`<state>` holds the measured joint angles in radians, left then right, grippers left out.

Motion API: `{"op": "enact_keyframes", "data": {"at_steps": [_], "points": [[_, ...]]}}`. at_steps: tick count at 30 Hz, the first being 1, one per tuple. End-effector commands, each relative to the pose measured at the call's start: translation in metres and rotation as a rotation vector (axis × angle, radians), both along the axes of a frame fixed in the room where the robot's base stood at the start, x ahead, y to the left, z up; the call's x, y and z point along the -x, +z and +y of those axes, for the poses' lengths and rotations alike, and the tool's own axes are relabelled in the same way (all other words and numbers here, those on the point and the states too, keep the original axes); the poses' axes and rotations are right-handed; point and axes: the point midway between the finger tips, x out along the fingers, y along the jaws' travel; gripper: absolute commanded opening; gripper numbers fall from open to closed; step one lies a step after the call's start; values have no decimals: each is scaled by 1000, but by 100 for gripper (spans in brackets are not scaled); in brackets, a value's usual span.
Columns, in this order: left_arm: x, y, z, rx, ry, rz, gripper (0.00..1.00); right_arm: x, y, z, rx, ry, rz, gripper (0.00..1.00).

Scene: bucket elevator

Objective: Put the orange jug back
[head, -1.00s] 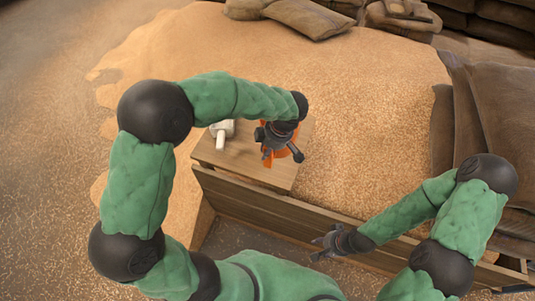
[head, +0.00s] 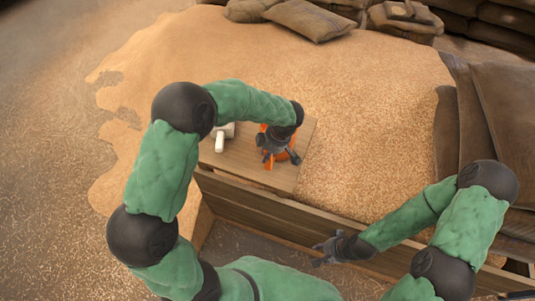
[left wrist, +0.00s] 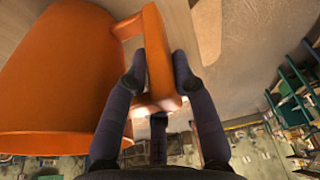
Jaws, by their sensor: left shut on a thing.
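The orange jug (head: 269,164) shows in the head view at the wooden board (head: 238,170), largely hidden under my left gripper (head: 279,157). In the left wrist view the jug (left wrist: 50,70) fills the left side, with its handle (left wrist: 158,48) between the two fingers of my left gripper (left wrist: 156,70), which is shut on it. I cannot tell whether the jug's base touches the board. My right gripper (head: 322,250) is open and empty in front of the plank wall, far from the jug.
A white handled object (head: 221,134) lies on the board, left of the jug. A heap of grain (head: 375,100) spreads behind and right of the board. A plank wall (head: 285,212) runs along its front. Sacks (head: 308,19) lie at the back, with more at the right.

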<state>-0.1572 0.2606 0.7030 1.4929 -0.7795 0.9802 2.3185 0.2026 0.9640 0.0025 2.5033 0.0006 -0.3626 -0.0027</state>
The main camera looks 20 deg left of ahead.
Motion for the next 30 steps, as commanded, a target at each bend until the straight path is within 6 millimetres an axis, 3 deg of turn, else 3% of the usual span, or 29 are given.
{"op": "enact_keyframes", "data": {"at_steps": [6, 7, 9, 23, 30], "points": [[0, -3, 0, 0, 1, -1, 0, 0, -5, 0, 0, 0, 0, 40], [0, -3, 0, 0, 0, 1, 32, 0, -4, 0, 0, 0, 0, 40], [0, -3, 0, 0, 0, 1, 52, 0, -4, 0, 0, 0, 0, 40], [0, 2, 0, 0, 0, 1, 52, 0, 2, 0, 0, 0, 0, 40], [-1, 43, -12, 1, 0, -4, 52, 0, 14, 0, 0, 0, 0, 40]]}}
